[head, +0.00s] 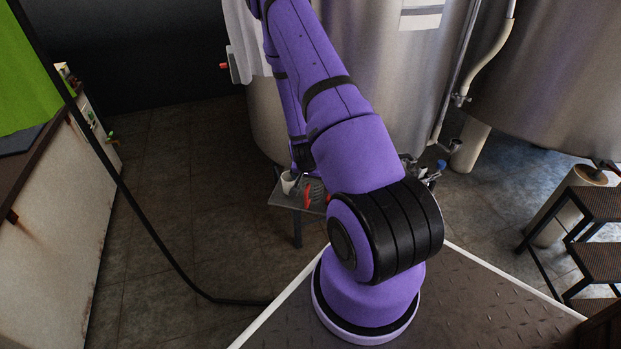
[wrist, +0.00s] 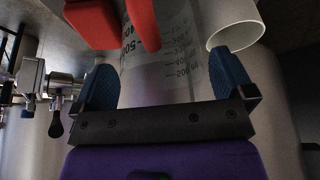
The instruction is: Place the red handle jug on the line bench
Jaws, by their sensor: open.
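The jug with the red handle (head: 307,196) stands on a small grey table (head: 290,203) at the foot of a steel tank, partly hidden by my arm. In the wrist view, its see-through body with a measuring scale (wrist: 182,58) and red handle (wrist: 147,26) fill the top middle. My gripper (wrist: 165,82) is open, its two blue fingers apart with the jug's body showing between and beyond them. I cannot tell whether they touch it. In the head view my arm mostly hides the gripper. I cannot tell which surface is the line bench.
A white cup (head: 288,183) stands left of the jug; it also shows close to the right finger in the wrist view (wrist: 238,28). A metal valve (wrist: 50,88) is left of my gripper. A dark-topped counter (head: 38,165) is at far left, black steps (head: 590,235) at right.

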